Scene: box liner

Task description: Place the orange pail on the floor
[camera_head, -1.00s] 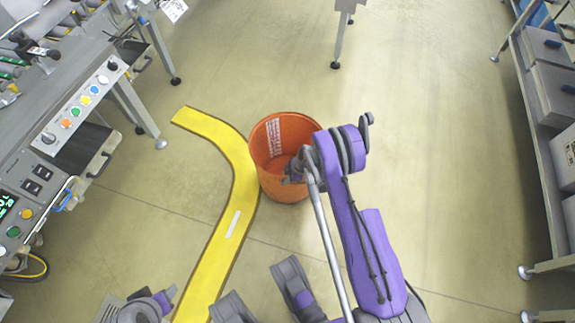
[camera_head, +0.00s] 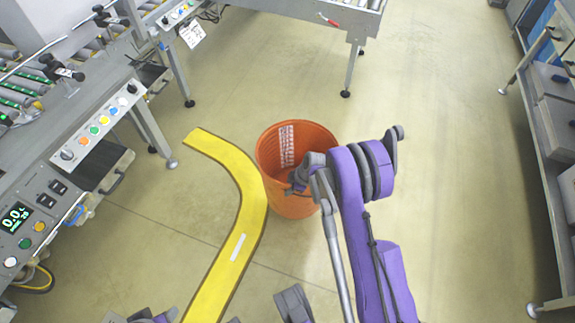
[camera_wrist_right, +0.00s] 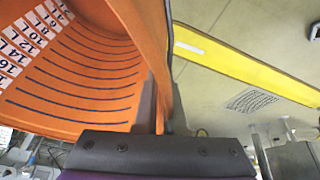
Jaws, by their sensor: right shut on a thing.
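The orange pail (camera_head: 283,203) stands upright in the middle of the head view, its open top facing up and a white label with scale marks inside. My right gripper (camera_head: 299,182) is shut on the pail's rim at its near right side. In the right wrist view the pail's wall (camera_wrist_right: 75,85) runs down between the fingers (camera_wrist_right: 157,108). Whether the pail's base touches the floor or hangs just above it cannot be told. My left gripper's fingers do not show; only parts of my body show along the bottom edge of the head view.
A yellow floor strip (camera_head: 246,187) curves close by the pail's left side in the picture. A control panel bench (camera_head: 95,125) stands at left, a conveyor table (camera_head: 300,12) at the back, and a shelf rack (camera_head: 550,150) at right. The floor (camera_head: 440,150) right of the pail is clear.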

